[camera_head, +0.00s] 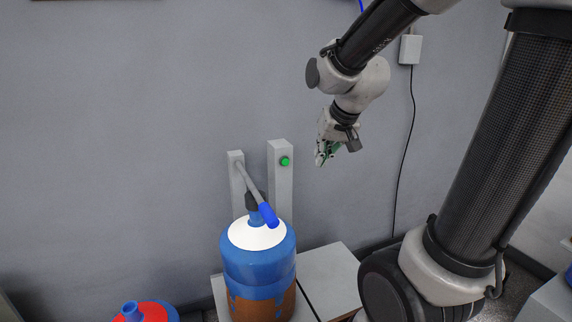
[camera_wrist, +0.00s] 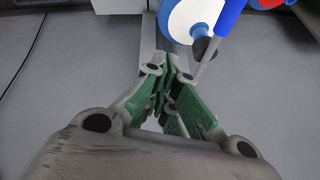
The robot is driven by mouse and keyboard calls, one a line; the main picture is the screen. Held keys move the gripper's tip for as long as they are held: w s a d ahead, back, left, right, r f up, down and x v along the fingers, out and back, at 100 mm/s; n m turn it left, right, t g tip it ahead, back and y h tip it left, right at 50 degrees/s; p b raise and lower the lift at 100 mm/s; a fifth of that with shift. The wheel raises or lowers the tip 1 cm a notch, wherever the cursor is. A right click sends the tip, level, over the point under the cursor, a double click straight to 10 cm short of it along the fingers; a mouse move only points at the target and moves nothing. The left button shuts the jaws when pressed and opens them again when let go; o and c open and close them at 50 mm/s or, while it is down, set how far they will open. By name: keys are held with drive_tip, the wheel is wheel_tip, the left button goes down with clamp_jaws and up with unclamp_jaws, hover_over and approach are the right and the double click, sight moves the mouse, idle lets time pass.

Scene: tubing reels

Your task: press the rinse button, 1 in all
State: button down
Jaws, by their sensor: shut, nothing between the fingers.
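The green rinse button (camera_head: 285,161) sits near the top of a grey post (camera_head: 281,185) in the head view. My gripper (camera_head: 320,160) is shut and empty, to the right of the button at about the same height in that picture. A gap of background shows between the fingertips and the button. In the wrist view my gripper's green-padded fingers (camera_wrist: 172,62) are together, and a grey post (camera_wrist: 128,45) shows just behind and left of them. I cannot make out the button in the wrist view; the fingers may hide it.
A blue drum (camera_head: 258,262) with a white top stands in front of the posts. A lever with a blue handle (camera_head: 268,215) reaches over it from the left post (camera_head: 236,180). A red-topped blue container (camera_head: 145,312) is at lower left.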

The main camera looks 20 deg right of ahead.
sight(285, 162)
drive_tip(key=w+d+f+m+t, duration=0.1)
drive_tip(key=w+f+m, duration=0.1)
drive_tip(key=w+f, duration=0.6)
drive_tip(key=w+d+f+m+t+h, duration=0.1)
drive_tip(key=w+d+f+m, duration=0.1)
drive_tip(key=w+f, duration=0.7)
drive_tip(key=w+m, duration=0.1)
drive_tip(key=w, duration=0.3)
drive_tip(key=shift+f+t, duration=0.25)
drive_tip(key=shift+t, duration=0.15)
drive_tip(key=shift+w, duration=4.35)
drive_tip(key=shift+d, duration=0.1)
drive_tip(key=shift+w, duration=0.4)
drive_tip(key=shift+s, duration=0.1)
drive_tip(key=shift+s, duration=0.35)
